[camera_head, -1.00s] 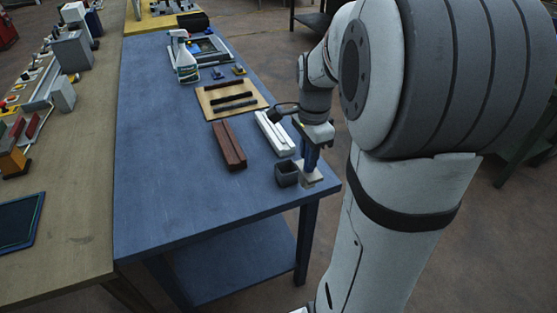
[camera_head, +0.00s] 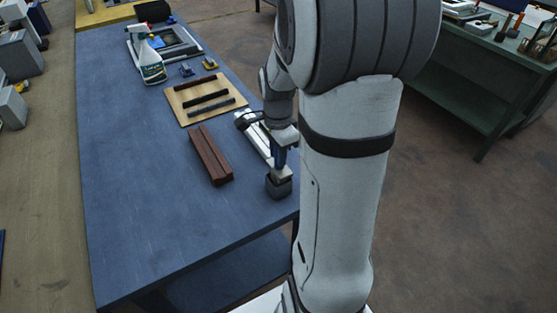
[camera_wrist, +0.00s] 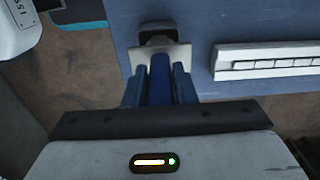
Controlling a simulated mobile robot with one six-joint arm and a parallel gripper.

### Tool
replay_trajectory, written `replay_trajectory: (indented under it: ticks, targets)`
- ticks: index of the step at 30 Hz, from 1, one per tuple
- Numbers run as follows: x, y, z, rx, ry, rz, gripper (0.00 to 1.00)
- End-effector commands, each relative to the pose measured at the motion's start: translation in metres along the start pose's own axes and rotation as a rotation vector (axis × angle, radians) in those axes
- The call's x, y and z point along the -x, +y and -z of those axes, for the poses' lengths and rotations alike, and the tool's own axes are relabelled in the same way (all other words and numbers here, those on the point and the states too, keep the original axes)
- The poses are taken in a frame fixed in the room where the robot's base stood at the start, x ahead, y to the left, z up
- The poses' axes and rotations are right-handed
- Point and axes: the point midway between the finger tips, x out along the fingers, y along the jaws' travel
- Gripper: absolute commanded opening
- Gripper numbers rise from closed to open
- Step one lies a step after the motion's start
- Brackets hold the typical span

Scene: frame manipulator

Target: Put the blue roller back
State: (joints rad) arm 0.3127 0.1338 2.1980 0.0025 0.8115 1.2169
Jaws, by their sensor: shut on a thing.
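My gripper (camera_head: 279,156) is shut on the blue handle of a tool, which I take as the blue roller (camera_wrist: 160,80). The handle sits between the blue fingers in the wrist view (camera_wrist: 159,90). A pale, flat, wide head (camera_wrist: 174,56) is at the tool's far end. A small dark square cup (camera_head: 279,189) stands near the table's front right corner. In the head view the pale head overlaps the cup's top. In the wrist view it covers part of the dark cup (camera_wrist: 158,30). I cannot tell whether they touch or how deep the head is.
On the blue table (camera_head: 135,215) a white grooved bar (camera_head: 257,138) lies beside the cup and a red-brown bar (camera_head: 210,155) to its left. A wooden board (camera_head: 188,106) with dark strips, a spray bottle (camera_head: 150,60) and a tray lie farther back. The front left is clear.

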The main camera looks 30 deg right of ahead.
Motion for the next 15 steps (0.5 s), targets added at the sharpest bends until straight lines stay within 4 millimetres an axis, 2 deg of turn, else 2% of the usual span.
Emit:
replay_trajectory:
  ticks: [3, 6, 15]
  targets:
    - [-0.019, 0.001, 0.000, -0.001, -0.002, -0.005, 0.00]
    - [-0.028, 0.001, 0.000, -0.001, -0.001, -0.003, 0.00]
    - [-0.031, 0.000, 0.001, -0.002, 0.000, 0.000, 0.00]
